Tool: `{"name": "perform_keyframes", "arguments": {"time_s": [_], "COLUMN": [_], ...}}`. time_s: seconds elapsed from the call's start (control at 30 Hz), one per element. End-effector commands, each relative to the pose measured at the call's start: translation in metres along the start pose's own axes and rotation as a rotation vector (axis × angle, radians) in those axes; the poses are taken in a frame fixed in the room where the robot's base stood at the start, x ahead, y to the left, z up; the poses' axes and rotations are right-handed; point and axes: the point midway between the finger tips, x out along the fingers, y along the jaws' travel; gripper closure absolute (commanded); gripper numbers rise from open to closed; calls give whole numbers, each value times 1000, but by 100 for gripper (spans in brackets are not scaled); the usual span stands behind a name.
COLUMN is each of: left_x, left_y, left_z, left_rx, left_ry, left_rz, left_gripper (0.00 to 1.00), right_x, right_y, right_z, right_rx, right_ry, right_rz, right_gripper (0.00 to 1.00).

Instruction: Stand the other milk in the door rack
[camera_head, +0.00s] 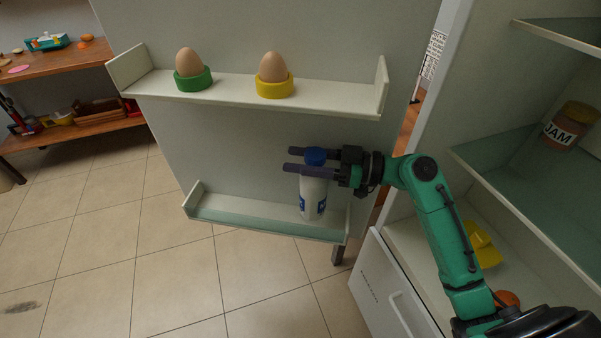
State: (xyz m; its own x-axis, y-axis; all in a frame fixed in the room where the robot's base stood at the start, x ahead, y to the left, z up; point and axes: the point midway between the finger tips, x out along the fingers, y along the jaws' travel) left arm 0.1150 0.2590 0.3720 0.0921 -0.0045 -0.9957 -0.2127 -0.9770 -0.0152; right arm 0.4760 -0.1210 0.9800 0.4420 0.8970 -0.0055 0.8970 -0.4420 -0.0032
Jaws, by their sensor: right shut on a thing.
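A white milk bottle (313,196) with a blue cap and blue lettering is upright at the lower door rack (240,222), near its right end. My right gripper (294,160) comes in from the right and is shut on the bottle just below the cap. The bottle's base is at the rack's level, behind or at its front lip; I cannot tell whether it touches the rack floor. The rest of the lower rack, to the left, is empty. My left gripper is not in view.
The upper door rack (340,95) above holds two eggs in a green cup (194,79) and a yellow cup (274,87). Fridge shelves at right hold a jam jar (571,126) and a yellow item (484,245). A wooden shelf unit (60,62) stands far left.

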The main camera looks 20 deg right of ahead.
Motion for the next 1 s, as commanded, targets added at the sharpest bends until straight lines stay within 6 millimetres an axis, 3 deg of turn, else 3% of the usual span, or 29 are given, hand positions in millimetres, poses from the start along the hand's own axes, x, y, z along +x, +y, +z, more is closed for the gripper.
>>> {"name": "perform_keyframes", "arguments": {"time_s": [0.17,0.37,0.77,0.8,1.0], "left_x": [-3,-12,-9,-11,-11], "left_y": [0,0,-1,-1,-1], "left_z": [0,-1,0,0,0], "left_rx": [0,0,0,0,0], "left_ry": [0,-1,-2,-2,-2], "left_rz": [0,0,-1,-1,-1], "left_gripper": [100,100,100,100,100], "right_x": [0,0,1,1,0], "right_y": [0,1,4,4,4], "right_z": [10,41,52,51,51], "right_rx": [-1,3,-2,-1,-1], "right_ry": [4,3,3,1,1], "right_rz": [0,1,-1,-1,-1], "right_gripper": [100,100,100,40,39]}}
